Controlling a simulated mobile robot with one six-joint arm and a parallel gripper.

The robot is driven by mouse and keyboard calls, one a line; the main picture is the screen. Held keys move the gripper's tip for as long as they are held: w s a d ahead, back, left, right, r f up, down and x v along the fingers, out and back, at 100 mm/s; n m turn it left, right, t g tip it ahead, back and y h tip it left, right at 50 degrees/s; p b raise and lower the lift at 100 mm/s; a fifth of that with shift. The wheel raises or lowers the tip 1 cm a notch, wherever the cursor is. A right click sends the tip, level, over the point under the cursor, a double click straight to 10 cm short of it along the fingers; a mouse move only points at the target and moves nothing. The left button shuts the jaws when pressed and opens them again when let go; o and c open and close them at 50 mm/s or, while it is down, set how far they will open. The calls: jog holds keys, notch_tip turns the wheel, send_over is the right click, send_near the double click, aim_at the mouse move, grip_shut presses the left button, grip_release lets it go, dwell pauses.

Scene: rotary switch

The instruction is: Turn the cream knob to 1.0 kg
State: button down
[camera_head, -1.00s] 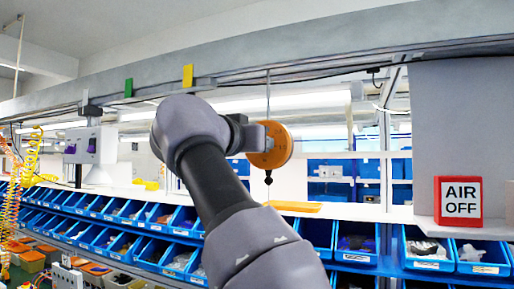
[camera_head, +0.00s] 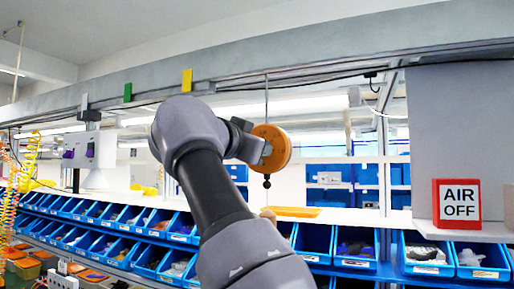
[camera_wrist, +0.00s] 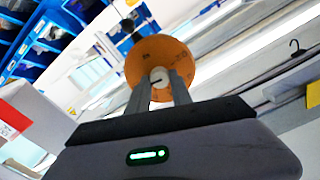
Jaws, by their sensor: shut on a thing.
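An orange round dial (camera_head: 274,150) hangs from a thin rod under the grey beam, with a small black weight (camera_head: 267,181) below it. In the wrist view the dial's face (camera_wrist: 143,58) is seen front-on, with faint marks too small to read. The cream knob (camera_wrist: 159,76) sits at the dial's centre, with a dark line on it. My gripper (camera_wrist: 158,84) has its two fingers closed on either side of the knob. In the head view my gripper (camera_head: 256,149) is at the dial's left side and its fingers hide the knob.
Rows of blue bins (camera_head: 356,248) run along a white shelf below. An orange tray (camera_head: 297,212) lies on the shelf under the dial. An AIR OFF sign (camera_head: 458,203) stands at right. Yellow (camera_head: 187,80) and green (camera_head: 127,92) tags hang on the beam.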

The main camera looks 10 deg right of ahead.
jog(key=shift+r, duration=0.1)
jog(key=c, duration=1.1)
grip_release()
jog(key=shift+c, duration=0.2)
jog(key=b+v, duration=0.2)
jog(key=v, duration=1.5)
jog(key=shift+s, duration=0.15)
jog(key=shift+a, duration=0.1)
